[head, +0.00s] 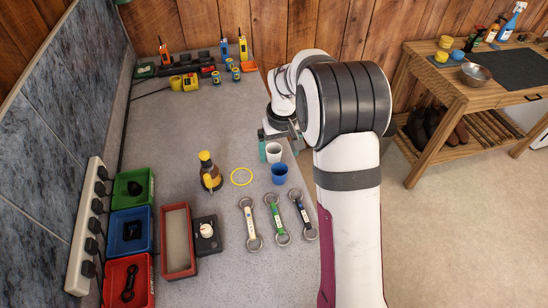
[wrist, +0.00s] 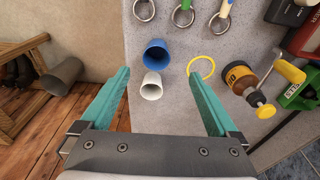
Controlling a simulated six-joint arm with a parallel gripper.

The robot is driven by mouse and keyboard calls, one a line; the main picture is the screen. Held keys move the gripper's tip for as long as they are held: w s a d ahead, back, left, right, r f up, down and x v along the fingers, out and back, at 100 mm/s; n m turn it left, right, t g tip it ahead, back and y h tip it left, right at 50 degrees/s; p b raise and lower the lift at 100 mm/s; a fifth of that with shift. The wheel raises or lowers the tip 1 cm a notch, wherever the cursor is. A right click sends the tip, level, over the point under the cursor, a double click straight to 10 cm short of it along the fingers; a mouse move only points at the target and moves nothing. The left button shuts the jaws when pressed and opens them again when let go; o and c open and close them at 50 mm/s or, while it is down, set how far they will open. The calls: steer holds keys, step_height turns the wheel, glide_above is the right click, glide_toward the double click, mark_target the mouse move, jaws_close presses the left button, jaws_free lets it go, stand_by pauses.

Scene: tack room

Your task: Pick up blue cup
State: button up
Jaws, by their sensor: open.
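The blue cup (head: 280,174) stands on the grey worktop near its right edge, with a white cup (head: 274,153) just behind it. In the wrist view the blue cup (wrist: 157,54) lies ahead between my fingertips, and the white cup (wrist: 151,86) is nearer my palm, also between the fingers. My gripper (wrist: 159,73) is open, its two teal fingers spread to either side of the cups. I see no contact with either cup. In the head view my wrist hides part of the gripper, beside the white cup.
A yellow ring (head: 241,177) lies left of the blue cup, and a brown bottle (head: 208,172) stands beyond it. Several spanner-like tools (head: 276,220) lie in front. Red (head: 127,281), blue and green bins line the left side. A wooden bench (head: 436,84) stands at right.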

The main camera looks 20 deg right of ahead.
mark_target(279, 170)
steer(key=f, duration=0.3)
steer(key=w+f, duration=0.1)
steer(key=f, duration=0.6)
steer(key=shift+w+d+f, duration=0.3)
steer(key=shift+w+f, duration=0.05)
steer(key=shift+w, duration=0.05)
steer(key=c, duration=1.4)
steer(key=shift+r, duration=0.1)
